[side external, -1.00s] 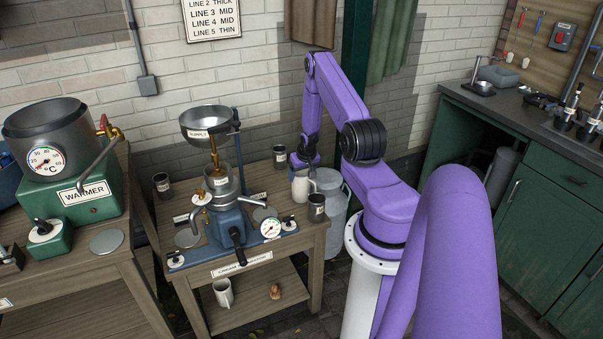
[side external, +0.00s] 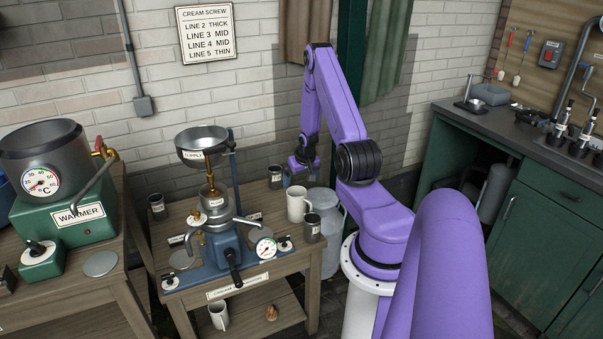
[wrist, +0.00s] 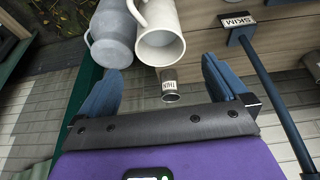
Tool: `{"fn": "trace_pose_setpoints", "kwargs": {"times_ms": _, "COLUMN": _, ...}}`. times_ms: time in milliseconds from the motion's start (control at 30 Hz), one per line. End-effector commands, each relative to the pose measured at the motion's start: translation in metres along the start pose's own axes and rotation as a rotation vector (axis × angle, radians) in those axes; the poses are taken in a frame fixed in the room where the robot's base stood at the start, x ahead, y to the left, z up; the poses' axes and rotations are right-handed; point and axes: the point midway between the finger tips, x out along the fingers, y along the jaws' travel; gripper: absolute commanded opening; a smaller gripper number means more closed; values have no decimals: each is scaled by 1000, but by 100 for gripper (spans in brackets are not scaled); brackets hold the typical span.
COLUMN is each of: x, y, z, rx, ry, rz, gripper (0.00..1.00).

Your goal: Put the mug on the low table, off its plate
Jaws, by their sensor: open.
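A white mug (side external: 296,206) with a handle stands upright at the back right of the low wooden table (side external: 262,285). It also shows in the wrist view (wrist: 163,47), ahead of my gripper, with its mouth and inside visible. My gripper (side external: 303,172) is above the mug, apart from it. In the wrist view its two blue fingers (wrist: 161,70) are spread with nothing between them. I cannot see a plate under the mug. A second white mug (side external: 219,317) is on the table's lower shelf.
A grey milk can (side external: 327,228) stands just right of the table; the wrist view shows it beside the mug. A small labelled tin (side external: 312,229) is close in front of the mug. The separator (side external: 212,225) fills the table's middle, and another tin (side external: 275,177) stands behind.

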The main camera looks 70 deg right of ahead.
Motion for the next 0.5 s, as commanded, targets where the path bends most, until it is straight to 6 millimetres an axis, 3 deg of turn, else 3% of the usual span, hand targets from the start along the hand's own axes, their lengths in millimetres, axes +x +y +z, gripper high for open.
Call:
{"fn": "trace_pose_setpoints", "kwargs": {"times_ms": 200, "x": -26, "y": 0, "z": 0, "rx": 1, "ry": 0, "rz": 0, "gripper": 100}}
{"fn": "trace_pose_setpoints", "kwargs": {"times_ms": 367, "x": -35, "y": 0, "z": 0, "rx": -2, "ry": 0, "rz": 0, "gripper": 100}}
{"fn": "trace_pose_setpoints", "kwargs": {"times_ms": 500, "x": -44, "y": -20, "z": -4, "rx": -49, "ry": -5, "rz": -10, "gripper": 100}}
